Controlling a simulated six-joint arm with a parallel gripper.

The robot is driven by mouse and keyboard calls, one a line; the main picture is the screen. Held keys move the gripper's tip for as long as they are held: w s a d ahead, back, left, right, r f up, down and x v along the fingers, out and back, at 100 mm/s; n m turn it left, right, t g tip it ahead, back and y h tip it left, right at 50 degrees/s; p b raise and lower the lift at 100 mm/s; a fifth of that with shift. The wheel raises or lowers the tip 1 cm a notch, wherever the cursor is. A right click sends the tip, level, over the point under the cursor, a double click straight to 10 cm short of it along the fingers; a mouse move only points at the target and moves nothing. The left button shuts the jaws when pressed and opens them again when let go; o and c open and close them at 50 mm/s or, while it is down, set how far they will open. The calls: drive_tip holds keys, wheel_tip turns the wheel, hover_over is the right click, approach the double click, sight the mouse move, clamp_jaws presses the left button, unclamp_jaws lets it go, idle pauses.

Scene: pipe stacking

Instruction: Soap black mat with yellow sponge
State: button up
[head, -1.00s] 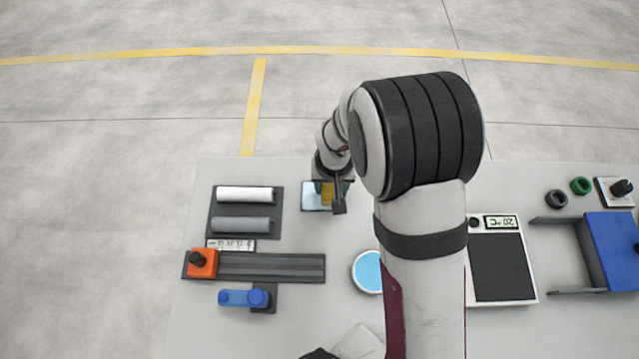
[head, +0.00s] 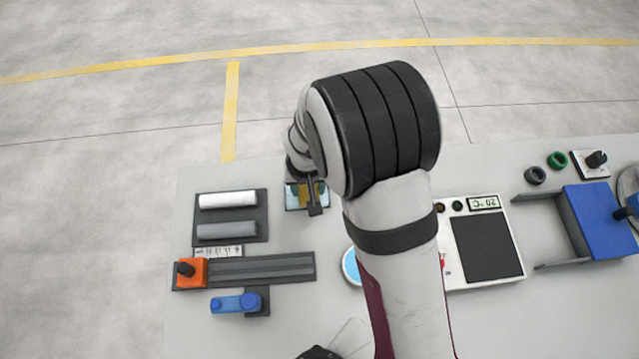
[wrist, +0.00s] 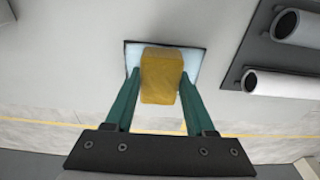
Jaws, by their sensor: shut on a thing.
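My gripper (wrist: 158,74) has green fingers and is shut on a yellow sponge (wrist: 160,90), one finger on each side. The sponge also shows in the head view (head: 305,190), partly behind my gripper. It is over a small pale blue square mat with a dark rim (wrist: 131,54), also in the head view (head: 291,199). The sponge covers the square's middle, and I cannot tell whether it touches it. A larger black panel (head: 486,248) lies on a white device with a 20 °C display at right.
A white roller (head: 228,200) and a grey roller (head: 227,231) lie in a dark holder at left. Below are a dark rail with an orange block (head: 192,272) and a blue part (head: 235,303). A blue round dish (head: 351,267) is partly behind my arm. A blue block (head: 600,222) stands at right.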

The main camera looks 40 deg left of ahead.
sight(284, 196)
drive_tip(key=shift+s+a, duration=1.95)
drive_tip(key=shift+w+d, duration=3.7)
wheel_tip(284, 196, up, 8)
drive_tip(key=w+d+r+m, duration=0.2)
drive_tip(key=w+d+r, duration=0.3)
drive_tip(key=d, duration=0.3)
drive_tip(key=w+d+r+m, duration=0.3)
drive_tip(key=w+d+r, duration=0.2)
drive_tip(key=d+r, duration=0.15)
drive_tip(key=d+r+m+h, duration=0.1)
drive_tip(key=d+r+m, duration=0.3)
drive_tip(key=d, duration=1.2)
wheel_tip(284, 196, up, 4)
drive_tip(key=shift+s+d+r, duration=0.2)
drive_tip(key=shift+s, duration=0.05)
